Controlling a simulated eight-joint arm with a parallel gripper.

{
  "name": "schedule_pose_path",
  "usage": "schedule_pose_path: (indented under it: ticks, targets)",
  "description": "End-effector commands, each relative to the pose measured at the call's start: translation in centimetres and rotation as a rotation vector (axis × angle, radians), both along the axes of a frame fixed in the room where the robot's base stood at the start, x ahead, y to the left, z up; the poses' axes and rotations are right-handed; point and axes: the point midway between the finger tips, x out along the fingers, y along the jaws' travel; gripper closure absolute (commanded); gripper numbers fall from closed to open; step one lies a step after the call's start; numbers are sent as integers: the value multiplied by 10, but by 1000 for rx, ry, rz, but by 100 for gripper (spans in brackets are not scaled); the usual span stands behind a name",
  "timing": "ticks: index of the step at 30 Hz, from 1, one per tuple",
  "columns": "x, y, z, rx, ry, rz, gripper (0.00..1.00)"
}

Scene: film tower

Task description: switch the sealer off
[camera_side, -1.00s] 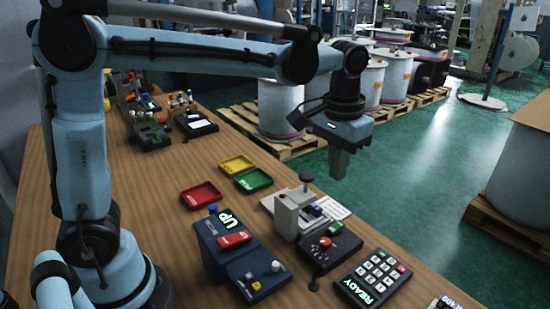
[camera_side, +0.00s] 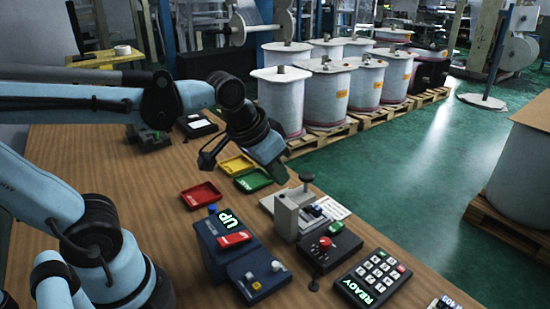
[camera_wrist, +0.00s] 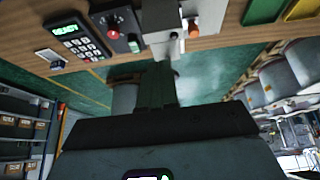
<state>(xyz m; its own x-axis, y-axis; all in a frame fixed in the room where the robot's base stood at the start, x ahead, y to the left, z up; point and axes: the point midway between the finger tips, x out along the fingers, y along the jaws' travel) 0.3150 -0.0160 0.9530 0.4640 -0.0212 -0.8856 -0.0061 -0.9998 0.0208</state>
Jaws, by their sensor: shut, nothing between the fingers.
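A grey bench press with a lever (camera_side: 295,212), which may be the sealer, stands on the wooden table. At its right foot is a black control box (camera_side: 335,250) with a red round button (camera_side: 325,242) and a green button (camera_side: 336,227). In the wrist view, the press (camera_wrist: 163,20) and the box's red button (camera_wrist: 112,33) show upside down near the top. My gripper (camera_side: 281,174) is shut and empty, tilted in the air behind the press and apart from it. Its shut fingers show in the wrist view (camera_wrist: 158,80). The switch state cannot be read.
A blue box (camera_side: 222,250) with a lit UP display stands left of the press. A keypad (camera_side: 373,278) reading READY lies at the right. Red (camera_side: 200,196), yellow (camera_side: 236,165) and green (camera_side: 253,180) trays lie behind. Large reels on pallets stand beyond the table edge.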

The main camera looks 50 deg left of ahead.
Motion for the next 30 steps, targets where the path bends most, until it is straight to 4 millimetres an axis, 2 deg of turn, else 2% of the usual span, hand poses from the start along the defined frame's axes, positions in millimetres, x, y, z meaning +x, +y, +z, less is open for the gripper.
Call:
schedule_pose_path:
  ticks: [3,8,13,17,24,30]
  targets:
    - [-15,9,-12,9,-70,5,100]
    - [-24,15,-22,18,-126,8,98]
    - [-21,14,-19,17,-120,5,72]
    - [-7,7,-8,7,-54,0,53]
    - [32,-14,9,-8,123,-5,53]
    - [65,-36,9,-5,271,-7,53]
